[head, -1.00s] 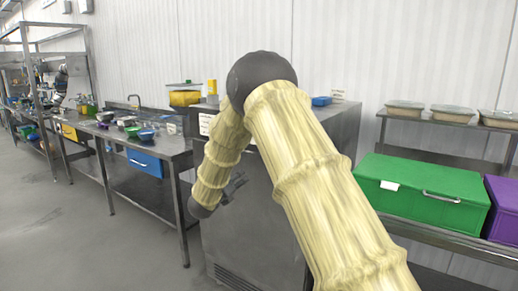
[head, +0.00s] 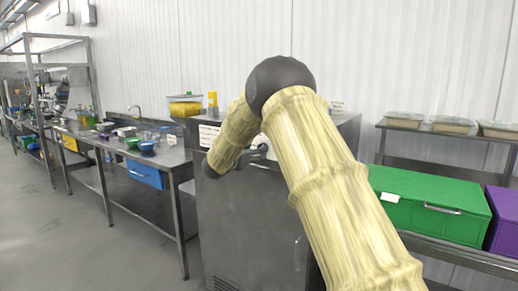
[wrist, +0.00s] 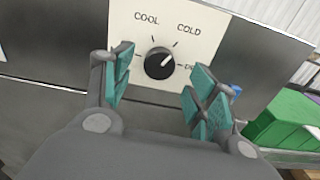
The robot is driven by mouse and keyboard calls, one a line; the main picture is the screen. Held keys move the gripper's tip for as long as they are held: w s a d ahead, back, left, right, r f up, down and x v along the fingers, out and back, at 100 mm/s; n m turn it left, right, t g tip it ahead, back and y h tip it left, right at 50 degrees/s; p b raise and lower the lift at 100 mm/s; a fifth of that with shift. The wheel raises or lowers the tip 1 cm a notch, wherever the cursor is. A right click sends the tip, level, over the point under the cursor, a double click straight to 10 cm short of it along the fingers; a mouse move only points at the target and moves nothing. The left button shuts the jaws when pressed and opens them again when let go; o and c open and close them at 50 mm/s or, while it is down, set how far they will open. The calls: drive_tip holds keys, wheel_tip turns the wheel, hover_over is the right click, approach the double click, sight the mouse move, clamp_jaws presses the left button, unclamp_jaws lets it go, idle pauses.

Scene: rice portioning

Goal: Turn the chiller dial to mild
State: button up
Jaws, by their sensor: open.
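The chiller (head: 245,220) is a grey metal cabinet in the middle of the head view, with a pale label panel (head: 208,135) on its upper front. In the wrist view the round black dial (wrist: 158,64) sits on a white plate (wrist: 150,32) reading COOL and COLD. A third label at right is partly covered, and the left label is hidden behind a finger. The dial's white mark points to the upper right. My gripper (wrist: 162,84) is open, its teal-padded fingers on either side of the dial, apparently not touching it. In the head view my arm mostly hides the gripper.
A green bin (head: 430,205) and a purple bin (head: 505,215) stand on a rack at right, below several covered trays (head: 452,124). A steel table (head: 150,165) with bowls is at left. The floor (head: 90,240) at front left is clear.

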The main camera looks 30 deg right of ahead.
drive_tip(key=shift+x, duration=1.7)
drive_tip(key=c, duration=1)
